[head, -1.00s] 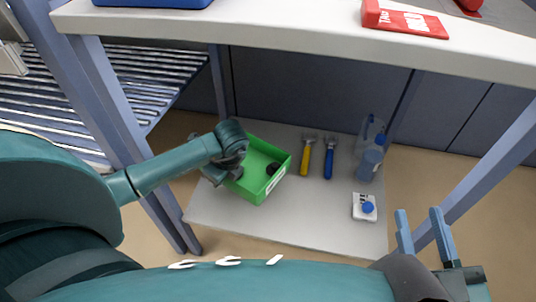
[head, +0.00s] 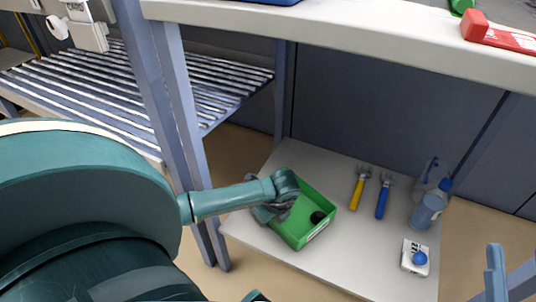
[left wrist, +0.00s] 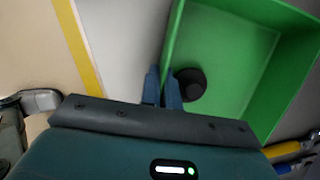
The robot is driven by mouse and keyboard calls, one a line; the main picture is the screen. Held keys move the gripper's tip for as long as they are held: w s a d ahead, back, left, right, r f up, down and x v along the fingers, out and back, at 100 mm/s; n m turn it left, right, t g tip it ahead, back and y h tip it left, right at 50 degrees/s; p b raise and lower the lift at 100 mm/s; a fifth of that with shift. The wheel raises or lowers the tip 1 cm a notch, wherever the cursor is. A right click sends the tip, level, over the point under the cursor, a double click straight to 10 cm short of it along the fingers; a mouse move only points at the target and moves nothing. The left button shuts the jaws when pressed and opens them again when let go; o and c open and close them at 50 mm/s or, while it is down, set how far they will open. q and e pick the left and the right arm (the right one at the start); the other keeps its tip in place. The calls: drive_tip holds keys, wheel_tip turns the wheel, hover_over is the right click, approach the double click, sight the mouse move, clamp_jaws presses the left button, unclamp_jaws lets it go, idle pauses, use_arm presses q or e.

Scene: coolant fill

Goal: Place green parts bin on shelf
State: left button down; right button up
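The green parts bin (head: 300,240) sits on the low grey shelf (head: 330,268) under the bench, at its left part. A black round part (head: 318,218) lies inside it. My left gripper (head: 262,212) reaches down to the bin's left side. In the left wrist view its two fingers (left wrist: 162,88) straddle the bin's wall (left wrist: 172,50) closely, shut on it. The black part (left wrist: 190,84) shows just beside the inner finger. My right gripper (head: 514,262) is at the lower right edge of the head view, partly cut off, empty, its fingers apart.
Yellow-handled (head: 358,190) and blue-handled (head: 383,198) tools lie right of the bin. A bluish jug (head: 430,205) and a white box with a blue cap (head: 415,258) stand farther right. Bench legs (head: 185,140) flank the shelf. A slatted rack (head: 110,100) stands left.

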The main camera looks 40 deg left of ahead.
use_arm(q)
drive_tip(key=c, duration=1.6)
unclamp_jaws()
drive_tip(key=shift+c, duration=0.2)
use_arm(e)
drive_tip(key=shift+r, duration=0.1)
